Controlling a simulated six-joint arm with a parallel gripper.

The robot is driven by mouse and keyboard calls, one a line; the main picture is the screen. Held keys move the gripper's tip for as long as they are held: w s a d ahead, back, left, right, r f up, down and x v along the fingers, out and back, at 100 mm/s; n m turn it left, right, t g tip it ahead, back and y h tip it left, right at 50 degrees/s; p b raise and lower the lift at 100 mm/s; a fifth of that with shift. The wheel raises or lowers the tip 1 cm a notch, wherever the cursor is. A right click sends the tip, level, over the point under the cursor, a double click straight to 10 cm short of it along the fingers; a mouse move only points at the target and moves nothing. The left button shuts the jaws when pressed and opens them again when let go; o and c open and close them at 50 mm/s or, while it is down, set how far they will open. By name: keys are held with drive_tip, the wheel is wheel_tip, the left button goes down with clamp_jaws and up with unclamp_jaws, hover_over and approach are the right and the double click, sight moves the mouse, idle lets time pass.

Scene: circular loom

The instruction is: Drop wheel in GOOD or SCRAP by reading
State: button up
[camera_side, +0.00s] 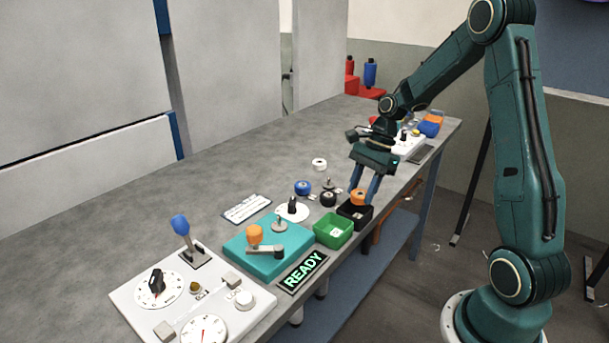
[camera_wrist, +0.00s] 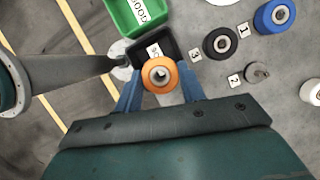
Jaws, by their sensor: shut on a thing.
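My gripper (camera_wrist: 160,82) is shut on an orange wheel (camera_wrist: 160,73), which sits between its two blue fingers. In the side view the orange wheel (camera_side: 358,196) is just above the black bin (camera_side: 368,217). The wrist view shows the black bin (camera_wrist: 176,46) just beyond the wheel, with a partly hidden label starting "SC". The green bin (camera_side: 333,233) stands beside the black one; its label in the wrist view reads GOOD. The sign (camera_side: 303,271) reads READY. A dial gauge (camera_side: 205,331) is on the white panel; its reading is too small to tell.
A black wheel (camera_side: 328,198), a blue wheel (camera_side: 303,187) and a white wheel (camera_side: 319,164) stand near numbered tags. A teal fixture (camera_side: 267,260) with an orange knob is left of the bins.

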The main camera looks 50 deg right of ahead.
drive_tip(key=shift+f, duration=0.5)
drive_tip(key=o, duration=1.3)
drive_tip(key=shift+c, duration=0.2)
drive_tip(key=shift+r, duration=0.1)
drive_tip(key=v, duration=1.3)
drive_tip(key=shift+r, duration=0.3)
